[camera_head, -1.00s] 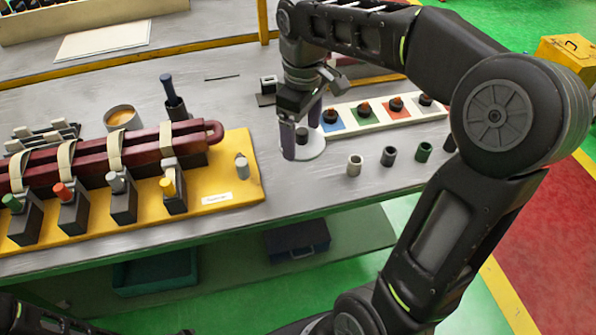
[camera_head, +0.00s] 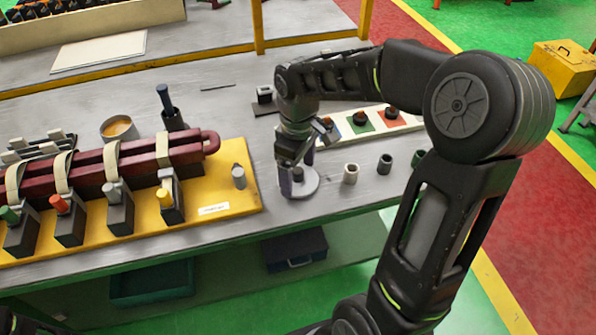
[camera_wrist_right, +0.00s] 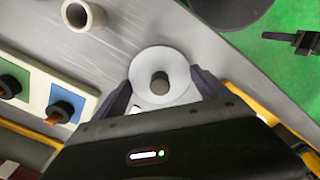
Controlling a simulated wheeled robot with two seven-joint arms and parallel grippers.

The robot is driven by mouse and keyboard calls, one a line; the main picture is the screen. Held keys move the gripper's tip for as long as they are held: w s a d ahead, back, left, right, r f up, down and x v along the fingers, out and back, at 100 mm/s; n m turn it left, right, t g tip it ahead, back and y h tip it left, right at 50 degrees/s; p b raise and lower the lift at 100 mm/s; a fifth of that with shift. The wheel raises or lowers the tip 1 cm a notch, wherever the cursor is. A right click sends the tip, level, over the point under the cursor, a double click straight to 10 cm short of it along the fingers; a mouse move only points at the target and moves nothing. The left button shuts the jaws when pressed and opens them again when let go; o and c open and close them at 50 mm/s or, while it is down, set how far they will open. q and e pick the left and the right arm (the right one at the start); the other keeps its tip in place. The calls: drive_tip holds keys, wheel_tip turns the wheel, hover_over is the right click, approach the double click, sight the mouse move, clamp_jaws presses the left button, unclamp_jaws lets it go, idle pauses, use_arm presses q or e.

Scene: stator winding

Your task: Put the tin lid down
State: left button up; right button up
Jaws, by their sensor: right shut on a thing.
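The tin lid (camera_head: 304,187) is a pale grey round disc with a dark knob in its middle. My right gripper (camera_head: 297,170) is shut on it, one finger on each side. The lid is level, low over the grey bench near its front edge; I cannot tell whether it touches the bench. In the right wrist view the lid (camera_wrist_right: 160,66) sits between the fingertips of my right gripper (camera_wrist_right: 160,92). The open tin (camera_head: 118,128), with orange-brown contents, stands behind the winding fixture at left. My left gripper is not in view.
A yellow fixture board (camera_head: 240,200) with dark red bars and clamps lies left of the lid. Several small cylinders, the nearest a pale one (camera_head: 351,173), stand to its right. A white strip with coloured squares (camera_head: 408,121) lies behind. The bench's front edge is close.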

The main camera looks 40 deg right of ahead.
sight(298, 170)
drive_tip(key=shift+f, duration=0.3)
drive_tip(key=shift+f, duration=0.15)
drive_tip(key=o, duration=1.2)
wheel_tip(298, 170, up, 12)
drive_tip(key=shift+r, duration=0.2)
